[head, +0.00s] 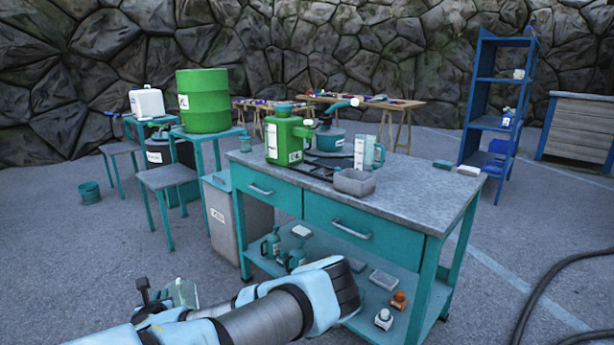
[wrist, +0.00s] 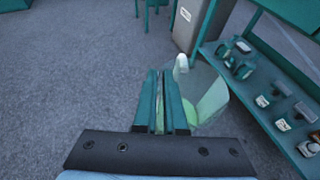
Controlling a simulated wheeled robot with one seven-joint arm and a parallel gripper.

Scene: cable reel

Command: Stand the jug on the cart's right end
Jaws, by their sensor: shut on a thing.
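The teal cart (head: 425,195) with a grey top and two drawers stands in the middle of the head view. My gripper (wrist: 163,80) has its two teal fingers nearly together in the wrist view. They are shut on a clear jug (wrist: 208,98) with a pale green tint, which hangs just right of the fingers above the floor. Which part is gripped is hidden. The jug also shows in the head view (head: 182,292), at lower left beside my arm and in front of the cart, partly hidden.
Bottles and small items sit on the lower shelf (head: 340,285).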

